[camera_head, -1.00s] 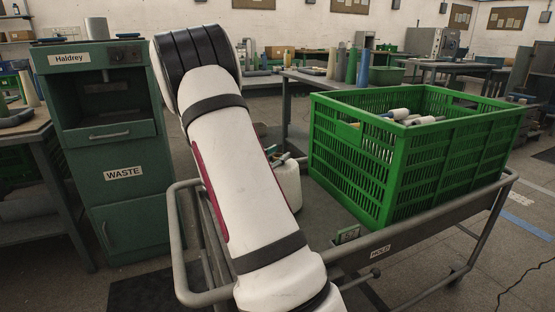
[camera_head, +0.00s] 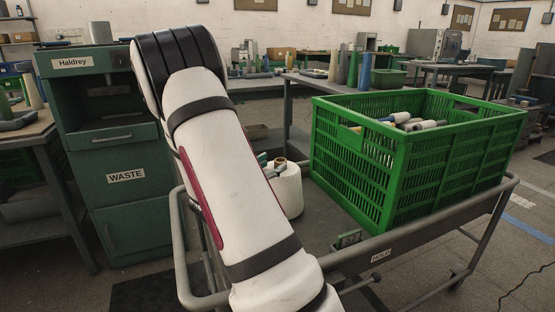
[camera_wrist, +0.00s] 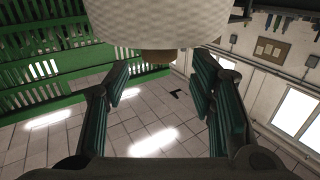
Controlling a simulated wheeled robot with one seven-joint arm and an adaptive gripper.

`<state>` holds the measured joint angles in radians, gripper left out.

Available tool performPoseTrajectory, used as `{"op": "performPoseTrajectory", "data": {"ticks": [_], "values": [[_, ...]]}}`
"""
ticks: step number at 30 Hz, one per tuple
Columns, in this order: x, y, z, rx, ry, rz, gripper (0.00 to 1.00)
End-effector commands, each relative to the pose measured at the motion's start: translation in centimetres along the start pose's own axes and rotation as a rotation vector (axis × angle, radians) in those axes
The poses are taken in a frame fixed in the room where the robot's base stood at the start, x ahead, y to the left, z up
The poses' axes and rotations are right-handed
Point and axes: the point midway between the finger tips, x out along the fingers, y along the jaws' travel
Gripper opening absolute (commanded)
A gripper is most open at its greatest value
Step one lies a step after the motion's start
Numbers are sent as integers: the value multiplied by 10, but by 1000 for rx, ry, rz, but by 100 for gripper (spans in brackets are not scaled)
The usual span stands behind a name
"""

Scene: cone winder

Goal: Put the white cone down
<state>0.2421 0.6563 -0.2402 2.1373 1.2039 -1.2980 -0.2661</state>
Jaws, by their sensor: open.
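The white cone (camera_head: 289,192) stands on the trolley deck, just right of my arm in the head view, with its brown tube end showing on top. My arm hides its left part. In the wrist view the white cone (camera_wrist: 157,22) fills the top middle, its brown tube end pointing toward my gripper. My gripper (camera_wrist: 160,85) is open, with its green-padded fingers spread to the left and right and nothing between the pads. In the head view only bits of my gripper show beside the cone's top.
A green crate (camera_head: 350,160) holding several cones and tubes stands on the trolley to the right. The trolley's HOLD rail (camera_head: 420,240) runs along the front. A green WASTE cabinet (camera_head: 127,200) stands at left. Some deck is bare between cone and crate.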

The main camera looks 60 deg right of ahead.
Motion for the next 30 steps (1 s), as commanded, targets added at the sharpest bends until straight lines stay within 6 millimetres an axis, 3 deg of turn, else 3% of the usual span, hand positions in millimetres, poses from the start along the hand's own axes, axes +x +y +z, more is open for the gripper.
{"op": "performPoseTrajectory", "data": {"ticks": [3,9,21,26,30], "values": [[-27,-1,-2,-2,-1,-5,50],[-59,-1,-1,-1,-1,-3,50],[-76,-4,0,10,-20,-17,50],[-93,-37,-2,83,-183,-167,50],[-140,-82,-12,147,-425,-418,50]]}}
